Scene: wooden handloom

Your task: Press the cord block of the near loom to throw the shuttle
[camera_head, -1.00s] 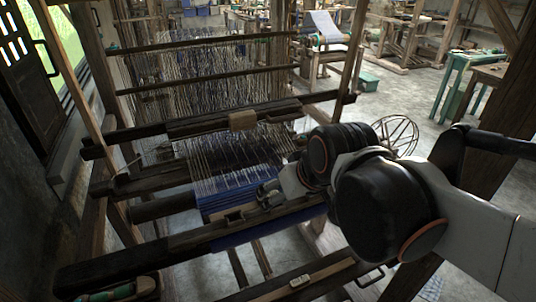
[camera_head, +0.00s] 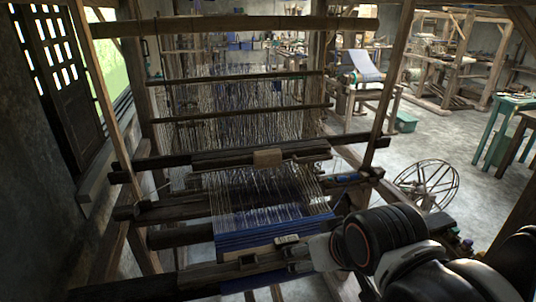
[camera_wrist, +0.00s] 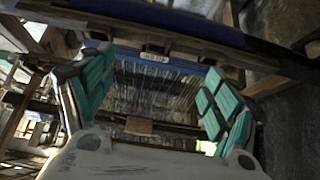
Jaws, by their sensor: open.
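The near loom (camera_head: 190,159) fills the left and middle of the head view, with pale warp threads and blue cloth (camera_head: 262,236) at its front. The cord block (camera_head: 267,157), a small light wooden block, sits at the middle of the dark crossbar. It also shows in the wrist view (camera_wrist: 138,126), between and beyond my fingers. My gripper (camera_head: 292,252) is over the front beam by the cloth's near edge, apart from the block. In the wrist view my gripper (camera_wrist: 157,92) has its teal-padded fingers spread wide with nothing between them. I cannot see the shuttle clearly.
The dark front beam (camera_head: 215,272) crosses below the cloth. Upright loom posts (camera_head: 398,75) stand at the sides. A round wire-like wheel (camera_head: 428,184) is on the floor at right. Free floor lies at the right, with a teal table (camera_head: 512,103) farther back.

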